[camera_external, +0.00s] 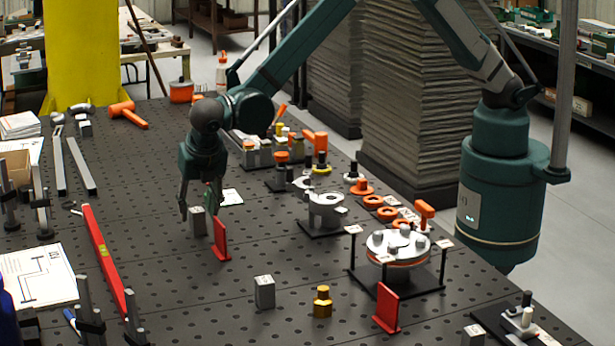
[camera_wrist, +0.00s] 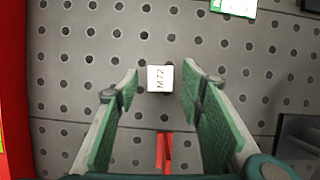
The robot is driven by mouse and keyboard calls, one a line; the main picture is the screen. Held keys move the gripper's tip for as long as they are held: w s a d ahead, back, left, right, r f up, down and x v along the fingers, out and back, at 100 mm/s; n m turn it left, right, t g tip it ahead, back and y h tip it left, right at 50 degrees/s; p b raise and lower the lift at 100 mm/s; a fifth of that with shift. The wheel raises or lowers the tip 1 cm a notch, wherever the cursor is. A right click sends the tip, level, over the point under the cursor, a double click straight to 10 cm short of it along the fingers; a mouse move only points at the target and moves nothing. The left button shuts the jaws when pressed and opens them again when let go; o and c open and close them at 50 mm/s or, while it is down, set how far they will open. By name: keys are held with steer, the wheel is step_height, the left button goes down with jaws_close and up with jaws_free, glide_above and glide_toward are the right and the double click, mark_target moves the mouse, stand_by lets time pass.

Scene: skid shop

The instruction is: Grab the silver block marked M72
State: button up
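The silver block marked M72 (camera_wrist: 160,78) stands on the perforated table, its label facing up in the wrist view. It also shows in the external view (camera_external: 197,222), upright beside my gripper's fingers. My gripper (camera_wrist: 160,88) is open, with green-padded fingers on the left and right of the block in the wrist view. Gaps show between the block and both fingers. In the external view my gripper (camera_external: 203,212) points down at the block, low over the table. How far the fingertips are above the table is hard to tell.
A red upright plate (camera_external: 221,240) stands close beside the block; it also shows between the fingers in the wrist view (camera_wrist: 164,152). Another silver block (camera_external: 264,292) and a brass fitting (camera_external: 322,301) stand nearer the front. A long red level (camera_external: 104,260) lies to the left.

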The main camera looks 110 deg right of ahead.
steer(key=shift+x, duration=1.45)
steer(key=c, duration=1.1)
